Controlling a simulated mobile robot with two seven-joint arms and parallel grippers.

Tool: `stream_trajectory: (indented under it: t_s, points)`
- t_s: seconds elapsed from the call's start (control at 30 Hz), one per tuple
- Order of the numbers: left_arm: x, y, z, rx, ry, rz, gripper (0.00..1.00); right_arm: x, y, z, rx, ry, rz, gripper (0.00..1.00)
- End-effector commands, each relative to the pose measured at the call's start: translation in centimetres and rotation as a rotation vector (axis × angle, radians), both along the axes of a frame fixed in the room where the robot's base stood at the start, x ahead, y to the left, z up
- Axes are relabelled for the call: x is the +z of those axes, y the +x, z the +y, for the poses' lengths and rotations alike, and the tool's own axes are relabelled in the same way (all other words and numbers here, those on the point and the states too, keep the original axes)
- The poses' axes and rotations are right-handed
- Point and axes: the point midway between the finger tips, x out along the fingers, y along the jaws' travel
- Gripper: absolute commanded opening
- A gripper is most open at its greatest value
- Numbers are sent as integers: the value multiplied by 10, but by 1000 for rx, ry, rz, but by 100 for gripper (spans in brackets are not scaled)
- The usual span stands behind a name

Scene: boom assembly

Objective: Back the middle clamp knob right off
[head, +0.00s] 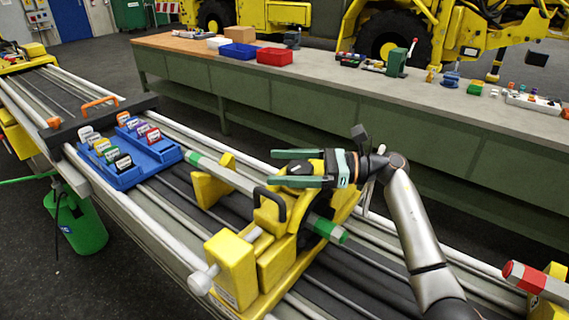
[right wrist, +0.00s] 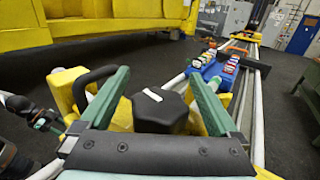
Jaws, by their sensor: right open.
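The middle clamp (head: 275,262) is a yellow block with a black handle (head: 268,194) on the rails. A grey boom tube with green end bands (head: 225,174) runs through it. The clamp knob (right wrist: 158,110) is dark and six-sided, with a white mark on top. My right gripper (head: 276,167) is open above the clamp, its green fingers pointing left in the head view. In the right wrist view the fingers (right wrist: 160,75) lie on either side of the knob, with gaps showing; I cannot tell whether they are at its height.
A blue tray (head: 128,177) with several coloured tags sits on the rails to the left. A long green workbench (head: 300,105) with red and blue bins stands behind. A red-ended tube (head: 535,281) is at the right. A green cylinder (head: 80,228) stands at the left.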

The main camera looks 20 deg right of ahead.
Motion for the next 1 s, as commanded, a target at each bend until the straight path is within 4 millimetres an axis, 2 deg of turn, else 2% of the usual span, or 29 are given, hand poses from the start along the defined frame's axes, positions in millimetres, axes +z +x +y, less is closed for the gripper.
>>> stream_trajectory:
  t_s: [0.17, 0.9, 1.0]
  points:
    - [0, 0, 0, 0, 0, 1, 50, 0, 0, 0, 0, 0, 0, 94]
    - [0, 0, 0, -1, 0, 1, 50, 0, 0, -1, 0, 0, 0, 11]
    - [-1, 0, 0, -1, 0, 1, 50, -1, 0, -1, 1, 0, 0, 11]
